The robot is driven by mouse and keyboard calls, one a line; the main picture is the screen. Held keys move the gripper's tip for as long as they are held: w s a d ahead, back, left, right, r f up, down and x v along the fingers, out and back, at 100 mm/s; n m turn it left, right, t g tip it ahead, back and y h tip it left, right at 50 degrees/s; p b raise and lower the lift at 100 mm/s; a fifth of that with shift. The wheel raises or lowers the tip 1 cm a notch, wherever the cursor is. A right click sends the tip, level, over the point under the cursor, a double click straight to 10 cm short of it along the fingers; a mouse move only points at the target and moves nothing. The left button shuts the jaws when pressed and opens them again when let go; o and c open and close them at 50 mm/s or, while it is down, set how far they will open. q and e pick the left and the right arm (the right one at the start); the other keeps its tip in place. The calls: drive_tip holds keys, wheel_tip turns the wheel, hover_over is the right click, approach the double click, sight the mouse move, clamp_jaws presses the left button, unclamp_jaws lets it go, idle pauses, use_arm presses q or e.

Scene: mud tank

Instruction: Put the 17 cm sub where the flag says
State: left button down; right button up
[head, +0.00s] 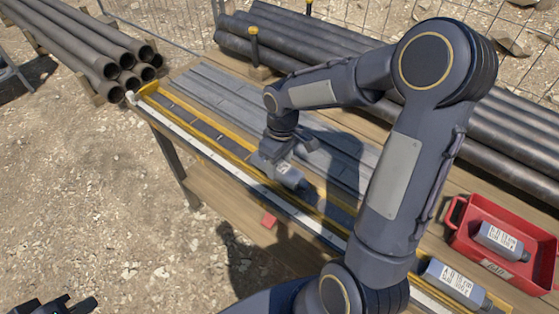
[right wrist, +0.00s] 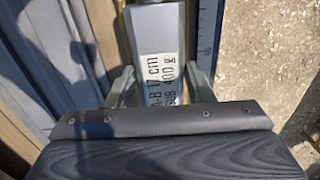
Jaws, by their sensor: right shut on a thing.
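The sub also shows in the right wrist view (right wrist: 157,45), between both fingers, with a label reading "17 cm" and "400 g". Whether it touches the rack is unclear. My left gripper (head: 66,305) is at the bottom left corner, mostly cut off, away from the bench.
The yellow-edged rack (head: 190,118) holds dark pieces along its length. Another labelled grey sub (head: 455,281) lies at its right end. A red bin (head: 533,274) at the right holds a labelled sub (head: 498,241). Grey bars (head: 225,95) lie behind the rack. Pipes (head: 95,60) are stacked beyond.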

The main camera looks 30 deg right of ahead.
drive_tip(key=shift+f+b, duration=0.4)
drive_tip(key=shift+f, duration=0.05)
idle(0.6)
drive_tip(key=o, duration=1.8)
wheel_tip(320, 180, up, 7)
drive_tip(key=p, duration=0.6)
